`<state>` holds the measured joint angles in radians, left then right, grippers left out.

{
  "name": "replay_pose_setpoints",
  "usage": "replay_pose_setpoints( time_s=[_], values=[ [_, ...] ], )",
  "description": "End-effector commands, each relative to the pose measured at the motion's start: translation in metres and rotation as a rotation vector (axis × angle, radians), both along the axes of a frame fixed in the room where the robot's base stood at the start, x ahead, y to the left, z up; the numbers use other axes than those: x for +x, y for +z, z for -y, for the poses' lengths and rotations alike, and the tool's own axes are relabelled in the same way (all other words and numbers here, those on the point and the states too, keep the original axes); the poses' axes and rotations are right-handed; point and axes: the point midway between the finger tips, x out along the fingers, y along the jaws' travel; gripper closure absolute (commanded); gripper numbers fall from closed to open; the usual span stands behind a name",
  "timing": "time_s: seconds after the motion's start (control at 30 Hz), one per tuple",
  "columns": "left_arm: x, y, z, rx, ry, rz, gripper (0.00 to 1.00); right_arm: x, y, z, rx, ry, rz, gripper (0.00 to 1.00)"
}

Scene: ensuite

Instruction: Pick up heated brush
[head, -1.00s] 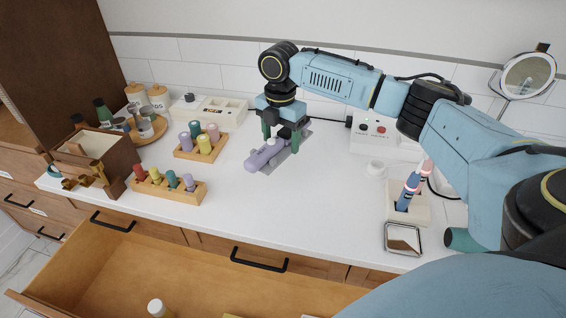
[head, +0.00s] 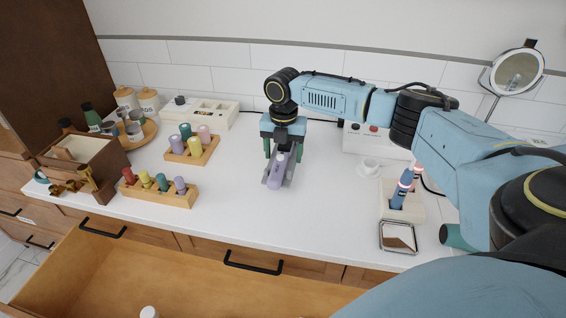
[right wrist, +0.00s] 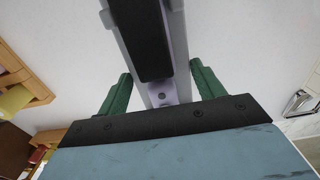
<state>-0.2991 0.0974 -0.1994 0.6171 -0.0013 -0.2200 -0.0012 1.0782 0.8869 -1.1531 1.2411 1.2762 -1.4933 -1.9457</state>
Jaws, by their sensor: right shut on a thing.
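The heated brush (head: 275,180) is a lavender rod on a grey, tray-like piece, on or just above the white counter in the middle of the head view. It points towards the counter's front edge. My right gripper (head: 283,151) comes down over its far end, with a green finger on each side, shut on it. In the right wrist view, the brush (right wrist: 160,92) shows as a lavender body with a black strip between the green fingers (right wrist: 162,88). Whether it is clear of the counter I cannot tell. My left gripper is not in view.
Wooden racks of coloured rollers (head: 160,190) stand to the left. To the right are a holder with blue and pink sticks (head: 402,208), a square mirror (head: 398,238) and a white cup (head: 369,167). A drawer (head: 190,275) is open below the counter.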

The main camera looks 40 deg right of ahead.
Motion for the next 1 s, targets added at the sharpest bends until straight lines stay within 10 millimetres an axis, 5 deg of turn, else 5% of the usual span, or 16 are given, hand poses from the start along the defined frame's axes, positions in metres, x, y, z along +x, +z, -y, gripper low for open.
replay_pose_setpoints(
  time_s=[0.2, 0.63, 0.67, 0.7, 0.8, 1.0],
  values=[
    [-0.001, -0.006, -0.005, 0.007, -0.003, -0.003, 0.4, 0.0, -0.032, 0.0, 0.0, 0.0, 0.0, 0.59],
    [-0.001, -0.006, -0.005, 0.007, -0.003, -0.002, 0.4, 0.0, -0.038, 0.0, 0.001, -0.001, -0.001, 0.59],
    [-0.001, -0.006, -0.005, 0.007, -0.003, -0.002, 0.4, 0.0, -0.038, 0.0, 0.0, 0.0, -0.001, 0.28],
    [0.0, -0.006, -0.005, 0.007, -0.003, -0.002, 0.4, 0.0, -0.038, 0.0, 0.0, 0.0, -0.001, 0.23],
    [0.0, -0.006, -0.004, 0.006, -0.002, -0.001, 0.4, 0.0, -0.038, 0.0, 0.0, 0.0, -0.001, 0.1],
    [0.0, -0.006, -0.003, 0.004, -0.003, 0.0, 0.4, 0.0, -0.038, 0.0, 0.0, -0.001, -0.001, 0.1]
  ],
)
